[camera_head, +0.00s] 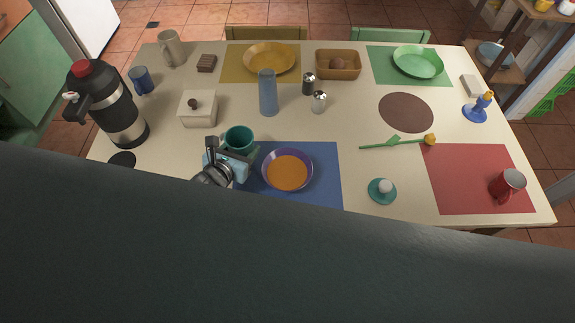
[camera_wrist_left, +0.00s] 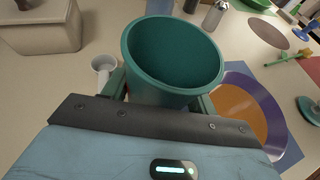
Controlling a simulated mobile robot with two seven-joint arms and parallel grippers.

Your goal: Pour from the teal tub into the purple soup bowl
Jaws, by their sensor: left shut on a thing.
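The teal tub (camera_head: 238,137) is held by my left gripper (camera_head: 240,153), just left of the purple soup bowl (camera_head: 265,180). It looks roughly upright. In the left wrist view the tub (camera_wrist_left: 165,85) sits between the fingers, its open mouth showing a dark teal inside with no contents visible. The purple bowl stands on a blue mat (camera_head: 325,175) and its middle is orange; the bowl (camera_wrist_left: 280,110) also shows at the right in the wrist view, partly hidden by the tub and gripper. My right gripper is not in view.
A white lidded box (camera_head: 198,112) stands behind and left of the tub. A blue tumbler (camera_head: 268,95) and shakers (camera_head: 319,103) stand behind the bowl. A small white round thing (camera_wrist_left: 104,66) is near the gripper. An egg cup (camera_head: 382,193) is to the right.

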